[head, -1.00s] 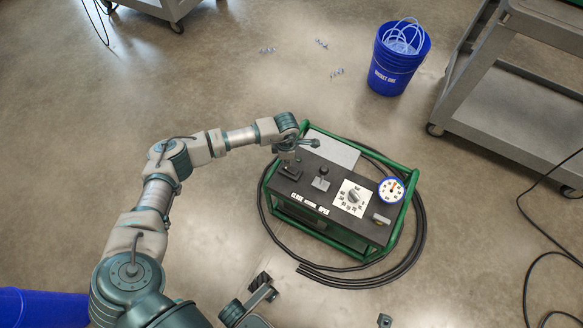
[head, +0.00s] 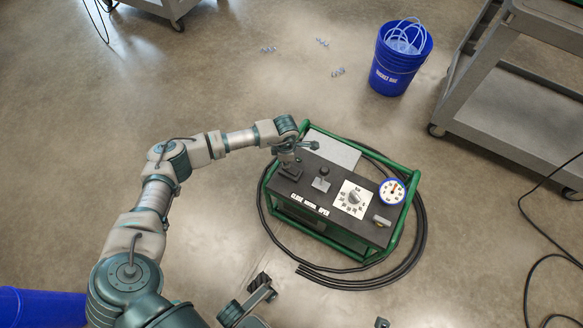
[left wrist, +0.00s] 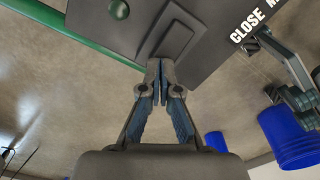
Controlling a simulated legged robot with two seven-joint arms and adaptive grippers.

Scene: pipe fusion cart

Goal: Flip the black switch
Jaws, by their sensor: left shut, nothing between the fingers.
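The black switch (head: 291,174) sits at the left end of the dark control panel (head: 308,190), partly hidden by my left gripper. In the left wrist view it is a dark raised rectangular piece (left wrist: 176,40) just beyond the fingertips. My left gripper (head: 287,160) is shut and empty, its fingers together (left wrist: 159,68) at the near edge of the switch. I cannot tell whether they touch it. My right gripper (head: 322,300) shows only in part at the bottom edge, its fingertips far apart.
The green-framed machine (head: 411,190) also carries a black-knobbed lever (head: 322,179), a white-plated dial (head: 353,198) and a blue-rimmed gauge (head: 392,191). A black hose (head: 408,260) loops around it. A blue bucket (head: 397,62) and a grey cart (head: 500,115) stand at upper right.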

